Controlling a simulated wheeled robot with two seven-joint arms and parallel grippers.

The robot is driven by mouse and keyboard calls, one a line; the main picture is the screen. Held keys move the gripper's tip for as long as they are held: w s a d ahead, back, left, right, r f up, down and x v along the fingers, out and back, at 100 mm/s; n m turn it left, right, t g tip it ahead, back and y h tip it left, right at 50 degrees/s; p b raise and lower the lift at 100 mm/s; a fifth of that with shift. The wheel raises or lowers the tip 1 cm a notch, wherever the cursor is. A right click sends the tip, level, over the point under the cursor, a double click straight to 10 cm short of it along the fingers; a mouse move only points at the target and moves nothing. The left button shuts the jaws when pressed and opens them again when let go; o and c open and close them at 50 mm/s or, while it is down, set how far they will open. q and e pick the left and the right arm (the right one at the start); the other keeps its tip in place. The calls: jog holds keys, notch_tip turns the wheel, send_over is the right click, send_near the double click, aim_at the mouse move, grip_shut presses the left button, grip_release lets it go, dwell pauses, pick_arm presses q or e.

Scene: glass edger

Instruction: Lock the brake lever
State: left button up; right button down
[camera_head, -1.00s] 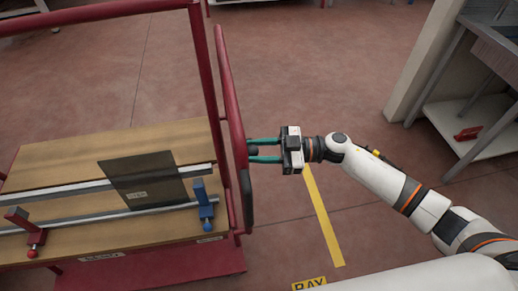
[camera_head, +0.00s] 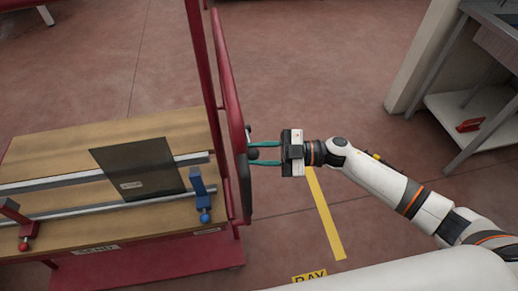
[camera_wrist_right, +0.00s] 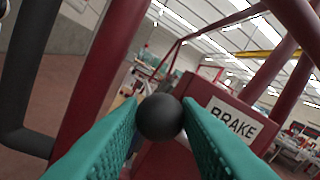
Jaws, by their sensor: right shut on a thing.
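The brake lever's black ball knob (camera_wrist_right: 159,117) sits between the green fingers of my right gripper (camera_wrist_right: 160,125) in the right wrist view. The fingers are shut on it. A red panel marked BRAKE (camera_wrist_right: 228,120) is just behind the knob. In the head view, my right gripper (camera_head: 262,154) reaches left to the red cart's side, and the dark knob (camera_head: 253,154) shows between its fingertips. The lever's shaft is hidden behind the knob. My left gripper is not in view.
The red cart frame (camera_head: 226,90) rises close to the gripper. A dark glass sheet (camera_head: 138,168) lies on the cart's wooden bed (camera_head: 60,150), near blue (camera_head: 199,188) and red (camera_head: 15,215) clamps. A grey shelf unit (camera_head: 470,105) stands at right. Floor between is open, with a yellow line (camera_head: 325,215).

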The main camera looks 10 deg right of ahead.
jog(key=shift+s+f, duration=0.15)
jog(key=shift+f, duration=0.1)
jog(key=c, duration=1.1)
grip_release()
jog(key=shift+c, duration=0.2)
jog(key=shift+o, duration=0.4)
jog(key=s+d+b, duration=0.1)
jog(key=d+b, duration=0.1)
jog(key=d, duration=1)
jog(key=shift+s+f+b, duration=0.3)
jog(key=shift+s+b, duration=0.05)
jog(key=shift+b, duration=0.05)
jog(key=shift+a, duration=0.1)
